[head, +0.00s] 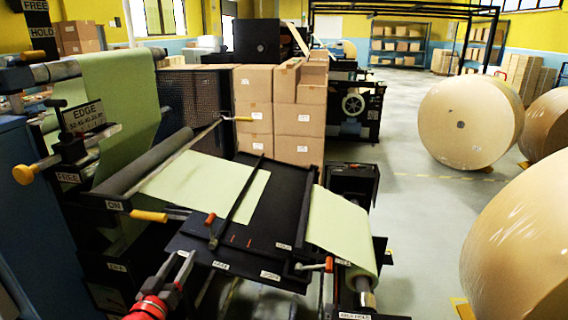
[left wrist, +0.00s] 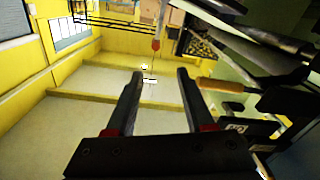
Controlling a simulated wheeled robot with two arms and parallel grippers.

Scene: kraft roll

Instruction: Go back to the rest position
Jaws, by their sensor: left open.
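My left gripper (head: 176,270) is at the bottom of the head view, in front of the black splice table (head: 190,240) of the machine. In the left wrist view its two dark fingers (left wrist: 160,78) stand apart with nothing between them. A red-tipped lever (left wrist: 155,44) shows beyond the fingers, and a wooden-coloured handle (left wrist: 220,85) lies to their right. Pale green paper (head: 205,185) lies on the table and hangs over a roller at its right end (head: 340,230). My right gripper is not in view.
Stacked cartons (head: 300,120) stand behind. Large kraft rolls (head: 470,122) stand on the right, with open floor (head: 415,215) between.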

